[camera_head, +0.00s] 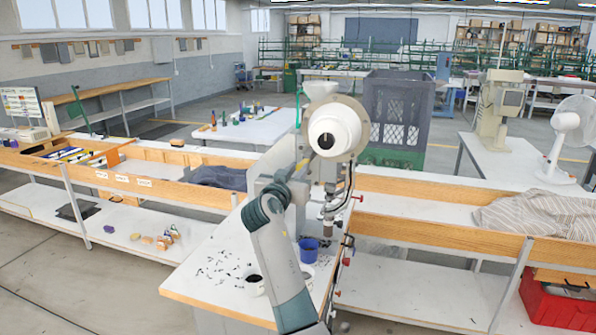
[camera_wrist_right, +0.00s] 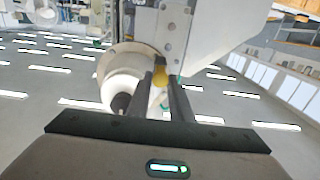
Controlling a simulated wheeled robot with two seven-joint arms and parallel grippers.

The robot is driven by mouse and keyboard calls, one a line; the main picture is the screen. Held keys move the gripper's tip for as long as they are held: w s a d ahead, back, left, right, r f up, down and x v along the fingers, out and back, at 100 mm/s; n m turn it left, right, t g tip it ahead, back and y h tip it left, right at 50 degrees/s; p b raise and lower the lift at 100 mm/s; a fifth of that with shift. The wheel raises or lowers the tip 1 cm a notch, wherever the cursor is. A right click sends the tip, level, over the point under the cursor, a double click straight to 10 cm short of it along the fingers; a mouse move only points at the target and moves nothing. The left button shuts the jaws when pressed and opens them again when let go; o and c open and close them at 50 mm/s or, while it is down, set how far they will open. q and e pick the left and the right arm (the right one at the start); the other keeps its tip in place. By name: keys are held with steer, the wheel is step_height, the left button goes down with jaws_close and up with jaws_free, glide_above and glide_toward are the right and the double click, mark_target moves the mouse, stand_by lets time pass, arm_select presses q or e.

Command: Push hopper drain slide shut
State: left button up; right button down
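In the right wrist view, the two dark fingers (camera_wrist_right: 166,85) stand a small gap apart. A yellow piece (camera_wrist_right: 160,77) shows between their tips; whether they touch or grip it is unclear. The drain slide cannot be made out for certain. My left gripper is out of view.
The press bench (camera_head: 205,285) holds scattered dark bits, a blue cup (camera_head: 309,250) and a white cup (camera_head: 254,285). A dark crate (camera_head: 398,110) stands behind. Wooden-edged shelves flank the press, with a striped cloth (camera_head: 545,217) at right.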

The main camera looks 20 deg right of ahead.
steer(key=shift+f+b+x, duration=0.15)
steer(key=shift+b+x, duration=0.55)
steer(key=shift+f+b+x, duration=0.1)
steer(key=shift+b+x, duration=0.6)
steer(key=shift+x, duration=0.05)
steer(key=shift+w+d+r, duration=0.1)
steer(key=shift+w+d, duration=0.1)
steer(key=shift+w, duration=0.15)
steer(key=shift+d+r, duration=0.1)
steer(key=shift+r, duration=0.15)
steer(key=c, duration=1.6)
jaws_free()
steer(key=shift+c, duration=0.2)
steer(key=shift+o, duration=0.3)
steer(key=shift+w+f, duration=0.15)
steer(key=shift+f, duration=0.05)
